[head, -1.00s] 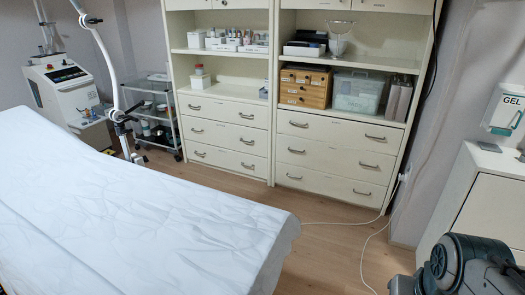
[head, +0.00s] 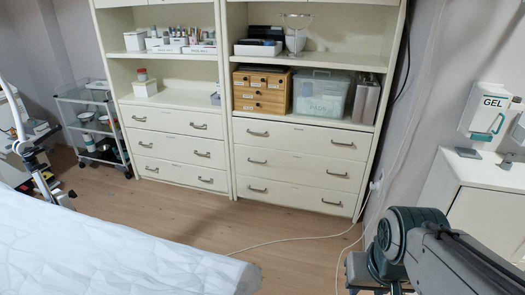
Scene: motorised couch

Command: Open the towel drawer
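Two cream cabinets stand against the back wall, each with a stack of three wide drawers below its open shelves. The left stack has an upper drawer (head: 172,120), a middle drawer (head: 174,148) and a lower drawer (head: 178,174). The right stack has an upper drawer (head: 300,137), a middle drawer (head: 298,164) and a lower drawer (head: 294,191). Each drawer has two metal handles, and all look shut. My arm shows at the lower right, but my gripper is out of view.
The white-covered couch (head: 110,245) fills the lower left. A glass-shelved trolley (head: 95,125) stands left of the cabinets. A white cable (head: 290,241) crosses the wooden floor (head: 215,218). A white side unit (head: 450,190) stands at the right. Floor before the drawers is otherwise clear.

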